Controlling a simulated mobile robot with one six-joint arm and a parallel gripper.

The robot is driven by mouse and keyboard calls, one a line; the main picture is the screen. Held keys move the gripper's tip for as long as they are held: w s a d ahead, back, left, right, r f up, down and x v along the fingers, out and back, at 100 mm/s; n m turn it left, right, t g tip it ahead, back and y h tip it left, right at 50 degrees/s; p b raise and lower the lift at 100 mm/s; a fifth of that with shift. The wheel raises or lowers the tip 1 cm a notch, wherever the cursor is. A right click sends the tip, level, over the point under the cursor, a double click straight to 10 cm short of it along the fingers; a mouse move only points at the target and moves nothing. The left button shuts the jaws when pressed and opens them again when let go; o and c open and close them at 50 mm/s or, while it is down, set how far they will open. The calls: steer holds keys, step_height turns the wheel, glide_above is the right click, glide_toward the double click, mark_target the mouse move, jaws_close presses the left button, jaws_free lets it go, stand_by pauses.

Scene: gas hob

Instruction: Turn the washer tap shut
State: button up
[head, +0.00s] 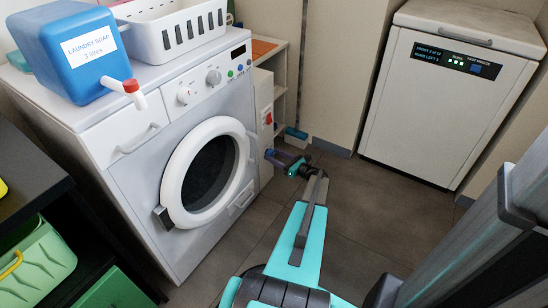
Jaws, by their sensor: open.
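The white washer (112,192) stands at the left with its round door (168,178) shut. I cannot make out a water tap on or beside it for certain. A white box with a red switch (268,118) sits just past its right side. My gripper (270,155) is at the end of my arm, low by the washer's right front edge and below that box. It is small and seen from behind; its jaws are open, and I see nothing held between them. What lies right beyond it is partly hidden.
On the washer stand a blue laundry soap container (70,50) with a red-topped spout (131,87) and a white basket (160,40). A white freezer (430,105) stands at the back right. A dark shelf with a green basket (40,255) is at the left. The floor (365,200) between is clear.

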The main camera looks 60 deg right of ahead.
steer(key=shift+w, duration=0.5)
steer(key=c, duration=1)
steer(key=shift+c, duration=0.2)
